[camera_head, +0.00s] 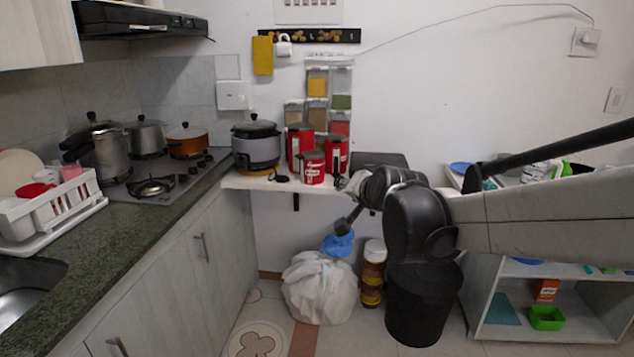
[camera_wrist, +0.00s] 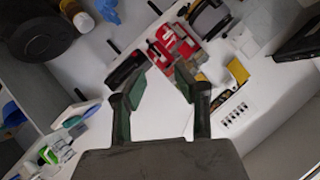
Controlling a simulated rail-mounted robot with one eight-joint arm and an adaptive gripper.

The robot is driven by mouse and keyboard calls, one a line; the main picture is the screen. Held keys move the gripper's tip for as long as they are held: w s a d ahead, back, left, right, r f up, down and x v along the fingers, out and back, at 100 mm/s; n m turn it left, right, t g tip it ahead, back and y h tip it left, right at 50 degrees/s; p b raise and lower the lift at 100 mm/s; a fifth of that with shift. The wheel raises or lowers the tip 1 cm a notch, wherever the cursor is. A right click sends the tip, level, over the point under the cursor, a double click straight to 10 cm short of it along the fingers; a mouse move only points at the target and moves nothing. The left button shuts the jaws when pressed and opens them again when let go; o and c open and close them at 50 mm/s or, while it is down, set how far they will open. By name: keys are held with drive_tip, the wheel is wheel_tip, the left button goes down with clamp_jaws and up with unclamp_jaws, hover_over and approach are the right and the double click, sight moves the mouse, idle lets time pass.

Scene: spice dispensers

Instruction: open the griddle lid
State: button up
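The griddle, a dark, flat, box-shaped appliance (camera_head: 380,159), stands on the narrow white shelf to the right of the red canisters. My arm hides its lower part in the head view. Its lid appears shut, though the detail is small. In the wrist view, what looks like the griddle (camera_wrist: 125,67) is a black shape just beyond the left fingertip. My gripper (camera_wrist: 161,84) is open, with its fingers well apart and nothing between them. In the head view, the gripper is small and partly hidden by my wrist, in front of the shelf; I cannot tell its exact distance.
Red canisters (camera_head: 312,167) and a rice cooker (camera_head: 256,146) stand left of the griddle. Spice dispensers (camera_head: 317,88) are on the wall above. Below are a white bag (camera_head: 320,288), a jar (camera_head: 373,272) and a black bin (camera_head: 424,305). A white shelf unit (camera_head: 483,300) is at right.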

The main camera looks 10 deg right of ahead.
drive_tip(key=w+d+f+m+t+h+b, duration=0.15)
drive_tip(key=w+d+m, duration=0.3)
drive_tip(key=w, duration=0.65)
drive_tip(key=w+d+f+m+t+h+b, duration=0.2)
drive_tip(key=w+d+f+m+t+h, duration=0.35)
drive_tip(key=w+d+f+m, duration=0.75)
drive_tip(key=w+d+n, duration=0.1)
drive_tip(key=w+d, duration=0.1)
drive_tip(key=w, duration=0.2)
drive_tip(key=w+d+f+n+b, duration=0.1)
drive_tip(key=w+d, duration=0.2)
drive_tip(key=w, duration=0.1)
drive_tip(key=w+d+n+g, duration=0.1)
drive_tip(key=w+d, duration=0.1)
drive_tip(key=w, duration=0.3)
drive_tip(key=shift+d+f+b, duration=0.25)
drive_tip(key=shift+d+b, duration=0.1)
drive_tip(key=shift+d, duration=0.05)
clamp_jaws()
